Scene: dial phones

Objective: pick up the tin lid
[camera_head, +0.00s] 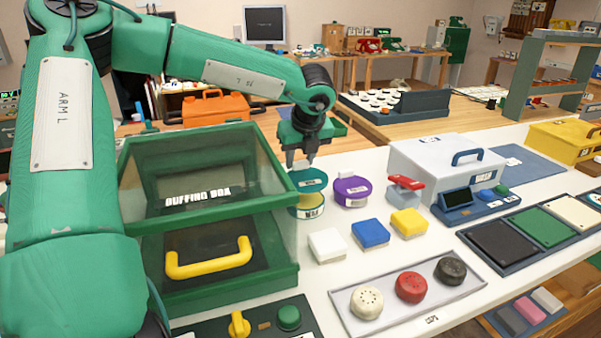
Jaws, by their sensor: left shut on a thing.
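My left gripper (299,162) points down beside the right side of the green buffing box. It is shut on the tin lid (311,181), a round teal lid at the top of a yellow tin (308,207). The lid appears slightly above the tin, but I cannot tell whether they still touch. A purple round tin (352,191) stands just to the right. My right gripper is not in view.
The green buffing box (209,287) with a yellow handle stands close on the left. White, blue and yellow blocks (370,233) lie in front of the tins. A tray (458,296) holds three round pieces. A white case (447,160) stands to the right.

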